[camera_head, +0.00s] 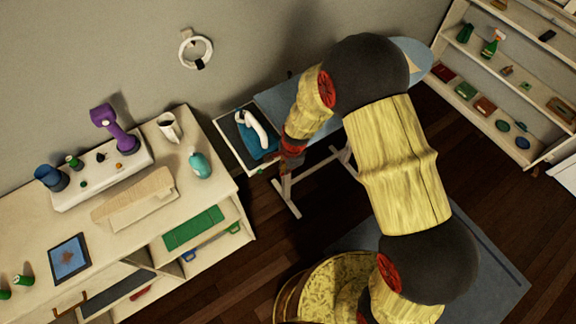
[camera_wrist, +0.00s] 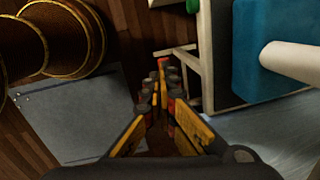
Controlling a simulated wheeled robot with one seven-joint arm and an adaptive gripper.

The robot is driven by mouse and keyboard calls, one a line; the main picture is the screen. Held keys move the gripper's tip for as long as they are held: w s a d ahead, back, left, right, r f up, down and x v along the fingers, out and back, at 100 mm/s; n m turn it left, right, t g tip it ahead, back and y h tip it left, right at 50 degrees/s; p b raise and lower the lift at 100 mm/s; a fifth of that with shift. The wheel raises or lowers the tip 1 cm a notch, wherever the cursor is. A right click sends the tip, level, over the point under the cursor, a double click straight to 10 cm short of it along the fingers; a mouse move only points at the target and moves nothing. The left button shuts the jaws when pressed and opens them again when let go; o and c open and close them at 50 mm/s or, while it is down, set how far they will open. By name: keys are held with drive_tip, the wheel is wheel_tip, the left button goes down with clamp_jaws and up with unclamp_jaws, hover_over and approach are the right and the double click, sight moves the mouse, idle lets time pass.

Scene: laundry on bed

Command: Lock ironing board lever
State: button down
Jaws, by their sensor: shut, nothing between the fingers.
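The ironing board (camera_head: 275,97) is blue-topped and stands along the wall, partly hidden behind my arm. Its pale legs (camera_head: 288,197) show below it. At its left end is a white-framed rest (camera_head: 226,125), which holds a blue iron with a white handle (camera_head: 256,128). My gripper (camera_wrist: 162,75) is shut and empty, pointing down beside the rest's pale frame (camera_wrist: 207,62). In the head view my gripper (camera_head: 290,160) is dark and small at the board's edge. I cannot make out the lever clearly. A small green piece (camera_wrist: 192,5) shows at the top of the wrist view.
A shelf unit (camera_head: 500,75) stands at the far right. A grey mat (camera_head: 490,265) lies on the dark wooden floor (camera_head: 275,235).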

drive_tip(key=shift+a+f, duration=0.15)
drive_tip(key=shift+f, duration=0.1)
drive_tip(key=shift+r, duration=0.1)
idle(0.5)
